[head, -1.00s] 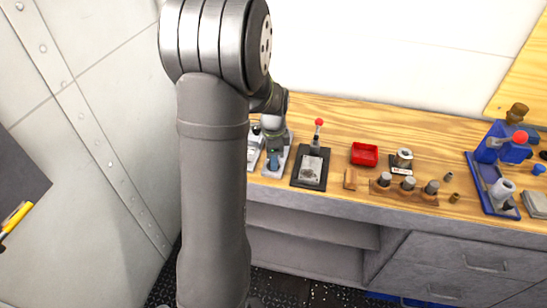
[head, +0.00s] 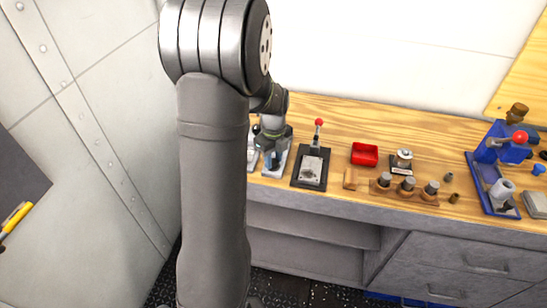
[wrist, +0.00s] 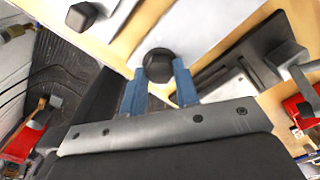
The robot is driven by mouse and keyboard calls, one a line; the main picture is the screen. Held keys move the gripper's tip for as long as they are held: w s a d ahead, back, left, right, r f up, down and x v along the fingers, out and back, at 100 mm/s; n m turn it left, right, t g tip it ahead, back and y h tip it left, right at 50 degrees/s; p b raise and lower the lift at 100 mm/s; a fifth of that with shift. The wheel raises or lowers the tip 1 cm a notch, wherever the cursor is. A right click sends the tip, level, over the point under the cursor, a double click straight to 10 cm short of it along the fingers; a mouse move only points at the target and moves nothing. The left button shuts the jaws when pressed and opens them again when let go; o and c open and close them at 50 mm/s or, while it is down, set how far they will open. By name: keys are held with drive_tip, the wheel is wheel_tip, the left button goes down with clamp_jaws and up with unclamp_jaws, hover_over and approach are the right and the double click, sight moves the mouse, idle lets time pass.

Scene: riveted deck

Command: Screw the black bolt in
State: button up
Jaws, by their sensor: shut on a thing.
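In the wrist view the black bolt (wrist: 158,66) shows its dark head between the tips of my gripper's two blue fingers (wrist: 160,84). The fingers are shut on its sides, over a pale plate (wrist: 150,43). The bolt's shank and its hole are hidden, so I cannot tell how deep it sits. A second dark bolt head (wrist: 80,18) stands on a pale surface at the upper left. In the head view my gripper (head: 269,159) points down at the pale plates on the left of the bench, and the held bolt is too small to make out.
Right of my gripper stands a dark-based fixture (head: 311,168) with a red-knobbed upright lever. Further right are a red tray (head: 364,154), a wooden block (head: 404,192) holding grey cylinders, and a blue press (head: 490,175). Bare wood lies behind them.

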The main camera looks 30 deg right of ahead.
sight(273, 161)
drive_tip(key=shift+d+r+m, duration=0.1)
drive_tip(key=shift+r+m, duration=0.05)
drive_tip(key=shift+m, duration=0.95)
drive_tip(key=o, duration=1)
drive_tip(key=shift+c, duration=0.2)
wheel_tip(273, 161, up, 17)
drive_tip(key=shift+r, duration=0.15)
